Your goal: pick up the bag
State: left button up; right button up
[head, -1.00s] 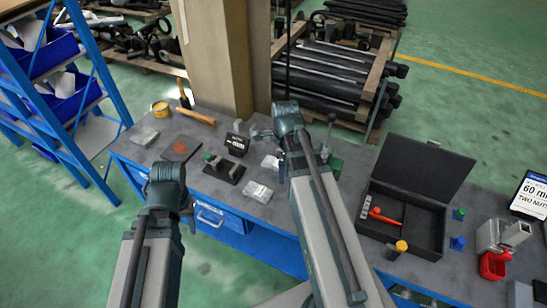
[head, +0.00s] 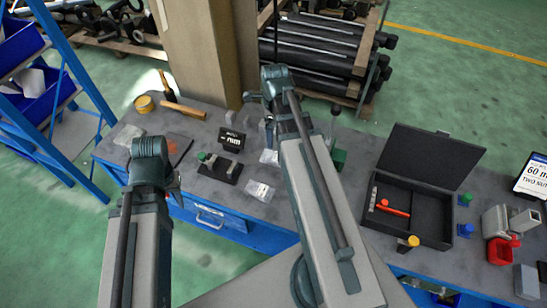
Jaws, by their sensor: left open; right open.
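Several small clear bags lie flat on the dark workbench (head: 330,225). One bag (head: 259,191) with a label is near the front edge, between my two arms. Another bag (head: 269,157) lies behind it, partly covered by my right arm. A third bag (head: 129,134) lies at the left end. My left gripper (head: 173,184) is at the bench's front left edge, mostly hidden by its own wrist. My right gripper (head: 252,98) is over the back of the bench near the pillar, also partly hidden. Neither is seen touching a bag.
A small black stand (head: 221,168) and a black sign (head: 231,141) are between the arms. A pillar (head: 210,50) stands behind.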

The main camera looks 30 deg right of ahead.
jog(key=b, duration=0.7)
send_over(275, 156)
jog(key=f, duration=0.7)
jog(key=shift+w+f, duration=0.15)
jog(key=shift+w, duration=0.1)
notch_tip(275, 156, down, 6)
jog(key=b, duration=0.5)
jog(key=shift+s+f+b, duration=0.1)
jog(key=shift+s+b, duration=0.05)
jog(key=shift+b, duration=0.25)
jog(key=shift+a, duration=0.1)
grip_shut()
